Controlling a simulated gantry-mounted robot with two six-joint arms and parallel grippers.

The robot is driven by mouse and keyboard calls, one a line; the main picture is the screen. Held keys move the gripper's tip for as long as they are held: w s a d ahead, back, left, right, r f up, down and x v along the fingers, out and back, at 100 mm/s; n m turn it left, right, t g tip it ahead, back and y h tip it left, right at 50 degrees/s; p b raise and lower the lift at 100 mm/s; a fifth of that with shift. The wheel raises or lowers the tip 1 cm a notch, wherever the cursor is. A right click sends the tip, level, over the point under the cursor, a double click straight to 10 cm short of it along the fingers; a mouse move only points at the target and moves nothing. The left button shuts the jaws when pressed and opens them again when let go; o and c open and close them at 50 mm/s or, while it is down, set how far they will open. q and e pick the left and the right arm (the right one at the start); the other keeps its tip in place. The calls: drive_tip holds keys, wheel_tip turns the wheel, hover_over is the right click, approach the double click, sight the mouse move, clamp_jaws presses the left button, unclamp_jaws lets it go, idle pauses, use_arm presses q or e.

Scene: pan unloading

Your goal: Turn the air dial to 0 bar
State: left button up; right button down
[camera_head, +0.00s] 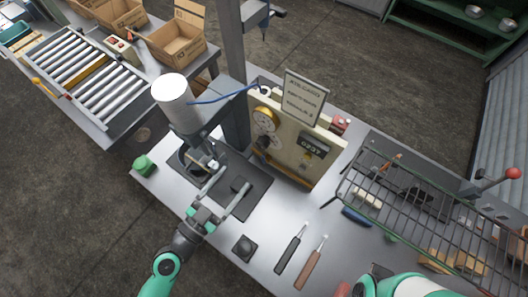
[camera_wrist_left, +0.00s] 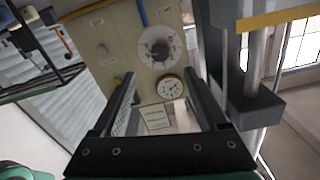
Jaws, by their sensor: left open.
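The cream air panel (camera_head: 290,158) stands upright on the bench. In the left wrist view, the panel (camera_wrist_left: 112,62) carries the air dial (camera_wrist_left: 158,47), a grey knob on a round white scale, with a small brass-rimmed gauge (camera_wrist_left: 171,86) beside it. The dial's setting is too small to read. In the head view, a round yellowish gauge (camera_head: 266,117) shows on the panel; the dial is hard to make out. My left gripper (camera_head: 232,181) is open and empty, in front of the panel and apart from the dial. It also shows in the left wrist view (camera_wrist_left: 160,77).
A press with a white cylinder (camera_head: 173,103) stands left of the panel, close to my left gripper. A wire rack (camera_head: 425,200) is at the right. Two handled tools (camera_head: 311,264) and a black block (camera_head: 244,248) lie on the front bench. A green item (camera_head: 144,165) sits left.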

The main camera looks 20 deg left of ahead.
sight(260, 146)
use_arm(q)
drive_tip(key=w+p, duration=0.1)
drive_tip(key=w, duration=0.2)
drive_tip(key=w+d+p, duration=0.1)
drive_tip(key=w, duration=0.3)
drive_tip(key=w+d+p, duration=0.1)
drive_tip(key=w, duration=0.2)
drive_tip(key=shift+w+d+r, duration=0.1)
drive_tip(key=shift+w+r, duration=0.1)
drive_tip(key=shift+w, duration=0.1)
drive_tip(key=shift+w+d, duration=0.1)
drive_tip(key=shift+w, duration=0.35)
clamp_jaws()
